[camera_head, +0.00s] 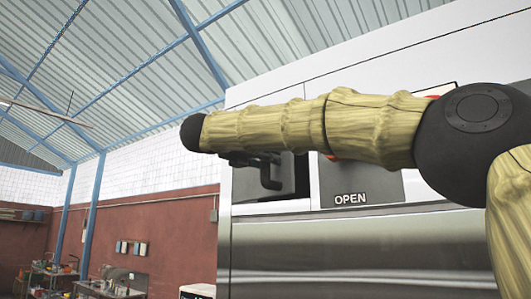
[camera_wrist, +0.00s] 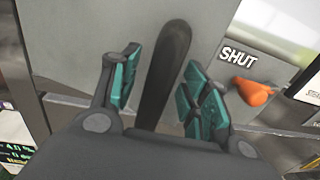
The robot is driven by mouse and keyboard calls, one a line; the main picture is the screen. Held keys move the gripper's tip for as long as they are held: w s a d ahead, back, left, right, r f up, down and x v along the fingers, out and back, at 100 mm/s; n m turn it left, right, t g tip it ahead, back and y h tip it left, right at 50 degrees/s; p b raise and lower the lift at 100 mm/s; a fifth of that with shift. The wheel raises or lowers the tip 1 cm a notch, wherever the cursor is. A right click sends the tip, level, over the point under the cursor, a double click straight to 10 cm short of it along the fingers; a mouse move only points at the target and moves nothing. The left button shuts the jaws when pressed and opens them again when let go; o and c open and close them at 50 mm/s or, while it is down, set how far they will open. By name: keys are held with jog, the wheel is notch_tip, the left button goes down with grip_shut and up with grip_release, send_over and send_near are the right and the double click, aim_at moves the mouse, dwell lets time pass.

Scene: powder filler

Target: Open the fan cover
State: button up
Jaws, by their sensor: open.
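The fan cover appears as a plain grey panel (camera_wrist: 75,35) in the wrist view, with a long dark handle (camera_wrist: 170,65) standing out from it. My gripper (camera_wrist: 158,85) is open, with its teal-padded fingers on either side of the handle. A gap shows between the handle and the left pad; contact on the right side is unclear. In the head view my arm crosses in front of the machine and hides much of it. A dark hooked piece (camera_head: 268,175) shows below the arm; I cannot tell whether it is the handle or part of my gripper.
The wrist view shows a SHUT label (camera_wrist: 238,57) and an orange knob (camera_wrist: 252,92) right of the handle. A cluttered cart (camera_head: 110,290) stands far left.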

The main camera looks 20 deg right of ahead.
jog(key=shift+w+d, duration=0.1)
jog(key=shift+d, duration=0.1)
jog(key=shift+a, duration=0.1)
grip_shut()
jog(key=shift+a+f+b, duration=0.1)
jog(key=shift+f+b, duration=0.1)
jog(key=shift+b, duration=0.2)
